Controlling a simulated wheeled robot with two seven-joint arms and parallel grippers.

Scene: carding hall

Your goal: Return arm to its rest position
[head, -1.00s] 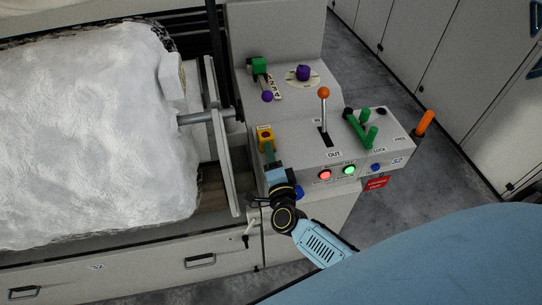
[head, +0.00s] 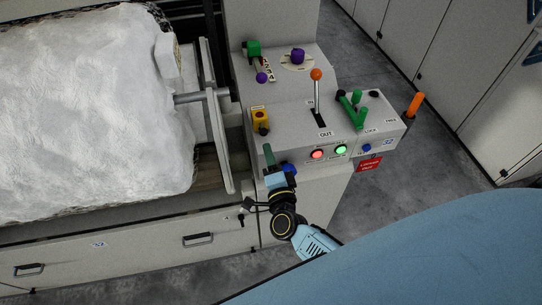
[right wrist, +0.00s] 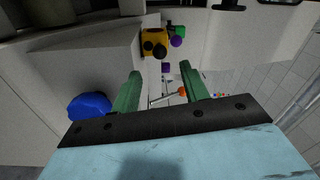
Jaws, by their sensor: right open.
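My right gripper (head: 268,156) is above the front left of the grey control console (head: 290,140). Its green fingers are apart and empty in the right wrist view (right wrist: 160,88). The yellow switch box (head: 260,116) with a black knob stands beyond the fingertips, with a clear gap. It also shows in the right wrist view (right wrist: 153,42). A blue button (head: 289,168) lies just right of the fingers; in the right wrist view a large blue knob (right wrist: 89,106) is left of them. My left gripper is not in view.
An orange-tipped lever (head: 316,75), green handles (head: 356,110) and lit red (head: 317,154) and green (head: 341,149) buttons stand on the console. A white fibre mass (head: 90,110) fills the machine at left. Grey floor (head: 380,190) is open at right.

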